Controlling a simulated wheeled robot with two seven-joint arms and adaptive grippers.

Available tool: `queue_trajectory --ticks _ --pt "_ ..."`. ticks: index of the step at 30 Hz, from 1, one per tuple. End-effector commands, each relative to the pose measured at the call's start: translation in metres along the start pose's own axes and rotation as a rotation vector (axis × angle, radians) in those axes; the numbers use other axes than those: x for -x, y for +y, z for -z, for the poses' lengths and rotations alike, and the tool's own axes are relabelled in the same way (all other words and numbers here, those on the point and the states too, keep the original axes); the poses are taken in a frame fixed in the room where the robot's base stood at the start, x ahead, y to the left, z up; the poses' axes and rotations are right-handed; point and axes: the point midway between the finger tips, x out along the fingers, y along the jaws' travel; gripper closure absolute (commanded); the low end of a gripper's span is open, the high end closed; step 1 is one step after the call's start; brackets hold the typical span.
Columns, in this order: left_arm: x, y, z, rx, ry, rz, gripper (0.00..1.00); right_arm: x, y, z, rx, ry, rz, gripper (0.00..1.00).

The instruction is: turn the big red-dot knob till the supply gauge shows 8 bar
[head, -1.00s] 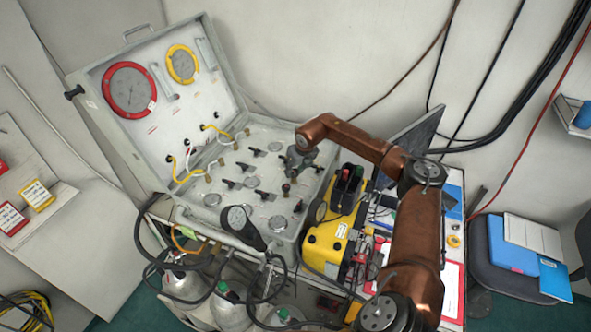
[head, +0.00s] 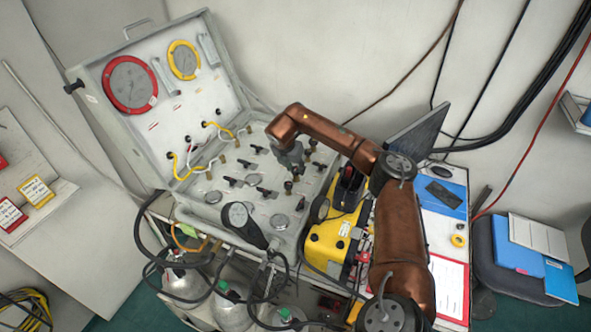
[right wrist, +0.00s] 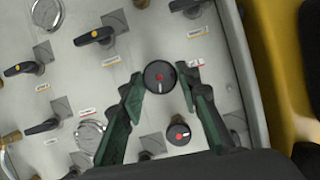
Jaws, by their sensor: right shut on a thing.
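My right gripper (head: 296,172) reaches down to the right part of the open case's panel. In the right wrist view its green-black fingers (right wrist: 162,80) are shut on a round black knob (right wrist: 160,76) with a red dot and a white mark. A smaller-looking red-dot knob (right wrist: 178,134) sits just below it, outside the grip. In the head view the lid holds a red-ringed gauge (head: 131,85) and a yellow-ringed gauge (head: 184,60). Their needles are too small to read, and I cannot tell which is the supply gauge. My left gripper is not in view.
Black lever valves (right wrist: 97,36) stand left of the gripper on the panel. A yellow case (head: 335,240) stands close to the panel's right side. Gas cylinders (head: 232,312) and hoses are below.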

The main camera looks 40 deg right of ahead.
Motion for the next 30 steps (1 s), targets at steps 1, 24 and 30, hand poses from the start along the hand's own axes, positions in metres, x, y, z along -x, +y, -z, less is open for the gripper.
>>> queue_trajectory --ticks 1,24,30 --pt "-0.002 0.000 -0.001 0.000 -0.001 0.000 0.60 0.000 0.003 0.001 -0.042 0.001 0.015 0.94" --pt "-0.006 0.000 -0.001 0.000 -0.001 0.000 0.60 -0.001 0.007 -0.002 -0.719 0.004 0.297 0.94" --pt "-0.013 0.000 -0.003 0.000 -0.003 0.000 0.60 -0.003 0.008 -0.002 -0.895 0.005 0.370 0.94"
